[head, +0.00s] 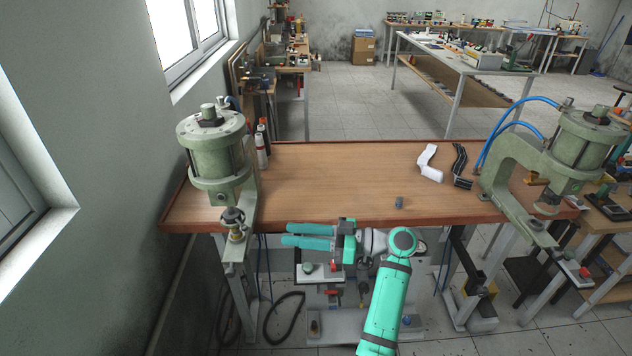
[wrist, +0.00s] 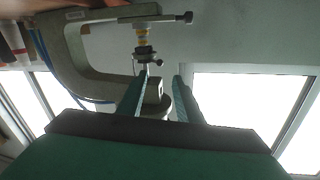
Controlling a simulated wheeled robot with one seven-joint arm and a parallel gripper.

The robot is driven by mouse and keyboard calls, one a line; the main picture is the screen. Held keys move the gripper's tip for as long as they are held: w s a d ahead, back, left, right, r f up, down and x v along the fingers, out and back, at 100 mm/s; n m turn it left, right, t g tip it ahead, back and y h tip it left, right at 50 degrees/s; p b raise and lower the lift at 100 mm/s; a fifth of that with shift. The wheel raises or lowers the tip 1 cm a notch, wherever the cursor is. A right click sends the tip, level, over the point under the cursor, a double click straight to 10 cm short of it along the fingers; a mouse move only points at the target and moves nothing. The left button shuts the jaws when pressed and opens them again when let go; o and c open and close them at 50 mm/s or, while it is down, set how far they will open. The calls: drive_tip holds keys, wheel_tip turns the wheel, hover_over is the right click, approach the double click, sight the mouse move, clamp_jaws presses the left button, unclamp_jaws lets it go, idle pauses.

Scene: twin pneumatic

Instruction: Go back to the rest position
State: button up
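My gripper (head: 284,236) is in front of the wooden table's front edge, pointing left toward the left pneumatic press. In the head view its two teal fingers lie apart with a narrow gap, and nothing shows between them. In the wrist view the fingers (wrist: 160,88) are also apart and empty, with the left press (wrist: 75,65) beyond them. The left green press (head: 217,155) stands at the table's left end. The right green press (head: 577,140) stands at the right end, with blue hoses.
The wooden table (head: 320,175) is mostly bare. A small grey cylinder (head: 399,202) stands near its front edge. A white bracket (head: 429,163) and a black part (head: 460,165) lie at its right. Bottles (head: 262,147) stand behind the left press. A wall with windows is on the left.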

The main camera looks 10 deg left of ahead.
drive_tip(key=s+a+f+m+t+h, duration=0.15)
drive_tip(key=f+m+t, duration=0.3)
drive_tip(key=f, duration=0.65)
drive_tip(key=s+f+m+t+h, duration=0.25)
drive_tip(key=f+m, duration=0.25)
drive_tip(key=f, duration=0.6)
drive_tip(key=s+d+f+m+t+h, duration=0.2)
drive_tip(key=s+d+f+m+h, duration=0.15)
drive_tip(key=s+f, duration=0.3)
drive_tip(key=s+d+f+m+t+h, duration=0.2)
drive_tip(key=s+f+h, duration=0.2)
drive_tip(key=s+f, duration=0.25)
drive_tip(key=s+d+r+m+t+h, duration=0.1)
drive_tip(key=s+d+h, duration=0.15)
drive_tip(key=s, duration=0.45)
drive_tip(key=s+d+m+h, duration=0.15)
drive_tip(key=s+d, duration=0.25)
drive_tip(key=s, duration=0.4)
drive_tip(key=s+d+r+n+t+h, duration=0.1)
drive_tip(key=s+d+r+t+h, duration=0.1)
drive_tip(key=s+r, duration=1)
wheel_tip(320, 180, up, 5)
drive_tip(key=shift+s+d+f+n+t, duration=0.1)
drive_tip(key=shift+s+d+n+t, duration=0.25)
drive_tip(key=shift+t, duration=0.35)
